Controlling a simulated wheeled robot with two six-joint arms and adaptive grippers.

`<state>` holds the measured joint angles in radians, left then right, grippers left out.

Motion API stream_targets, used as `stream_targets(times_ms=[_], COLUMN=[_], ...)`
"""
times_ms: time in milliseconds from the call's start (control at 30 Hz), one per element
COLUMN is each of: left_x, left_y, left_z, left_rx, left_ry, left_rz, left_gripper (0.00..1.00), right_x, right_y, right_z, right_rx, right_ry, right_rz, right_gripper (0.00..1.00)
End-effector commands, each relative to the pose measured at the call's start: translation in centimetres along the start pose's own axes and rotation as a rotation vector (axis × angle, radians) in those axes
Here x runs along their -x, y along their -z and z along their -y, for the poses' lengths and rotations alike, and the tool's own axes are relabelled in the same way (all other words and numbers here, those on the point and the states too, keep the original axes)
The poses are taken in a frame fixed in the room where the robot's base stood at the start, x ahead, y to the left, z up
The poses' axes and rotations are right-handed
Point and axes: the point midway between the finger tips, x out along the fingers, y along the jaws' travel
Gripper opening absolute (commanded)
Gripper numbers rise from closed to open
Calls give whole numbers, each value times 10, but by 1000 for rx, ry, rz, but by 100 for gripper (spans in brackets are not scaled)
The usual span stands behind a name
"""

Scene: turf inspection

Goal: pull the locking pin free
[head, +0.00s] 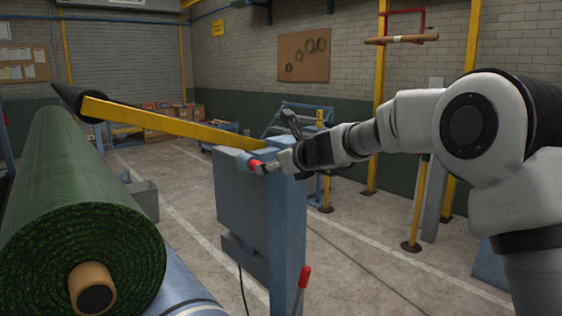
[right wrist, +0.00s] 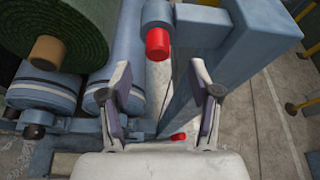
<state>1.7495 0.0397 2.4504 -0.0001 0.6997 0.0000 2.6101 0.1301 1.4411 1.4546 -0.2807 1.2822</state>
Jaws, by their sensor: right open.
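A pin with a red cylindrical end (head: 255,165) sticks out of the side of the blue post (head: 286,215), near its top, below a long yellow bar (head: 175,125). In the right wrist view the red end (right wrist: 157,43) points toward me from a short blue-grey collar. My right gripper (head: 270,168) is close beside it in the head view. In the wrist view its two fingers (right wrist: 160,78) are spread and empty, with the red end lined up between them, beyond the tips. I see no contact. My left gripper is not in view.
A big green turf roll (head: 85,200) on a brown core lies at left on blue rollers (right wrist: 110,85). A red-gripped lever (head: 305,277) stands low by the post; its red tip also shows between the fingers' bases in the wrist view (right wrist: 179,137). Open floor lies behind.

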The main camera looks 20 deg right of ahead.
Motion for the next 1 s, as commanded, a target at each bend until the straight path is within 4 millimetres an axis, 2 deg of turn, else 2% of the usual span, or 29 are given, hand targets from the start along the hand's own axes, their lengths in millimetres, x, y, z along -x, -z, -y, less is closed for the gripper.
stream_targets(times_ms=[100, 200, 333, 533, 567, 700, 733, 833, 867, 900, 933, 1000], left_x=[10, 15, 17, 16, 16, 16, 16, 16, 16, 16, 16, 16], left_y=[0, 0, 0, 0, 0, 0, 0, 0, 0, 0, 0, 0], left_z=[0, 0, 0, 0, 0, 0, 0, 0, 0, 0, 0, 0], left_rx=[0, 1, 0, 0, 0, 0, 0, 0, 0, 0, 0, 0], left_ry=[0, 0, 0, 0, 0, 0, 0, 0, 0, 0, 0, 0], left_rz=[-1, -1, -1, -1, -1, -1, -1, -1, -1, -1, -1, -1], left_gripper=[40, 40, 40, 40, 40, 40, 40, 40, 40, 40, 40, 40], right_x=[-23, -38, -48, -49, -49, -49, -49, -49, -49, -49, -49, -48], right_y=[-2, -1, 0, 1, 1, 1, 1, 1, 1, 1, 1, 1], right_z=[0, 0, 0, 0, 0, 0, 0, 0, 0, 0, 0, 0], right_rx=[3, 2, 2, 3, 3, 3, 3, 3, 3, 3, 3, 3], right_ry=[-1, 0, 0, 1, 1, 1, 1, 1, 1, 1, 1, 1], right_rz=[-3, -3, -3, -2, -3, -3, -3, -3, -3, -3, -3, -3], right_gripper=[62, 62, 62, 62, 59, 9, 0, 0, 22, 8, 0, 0])
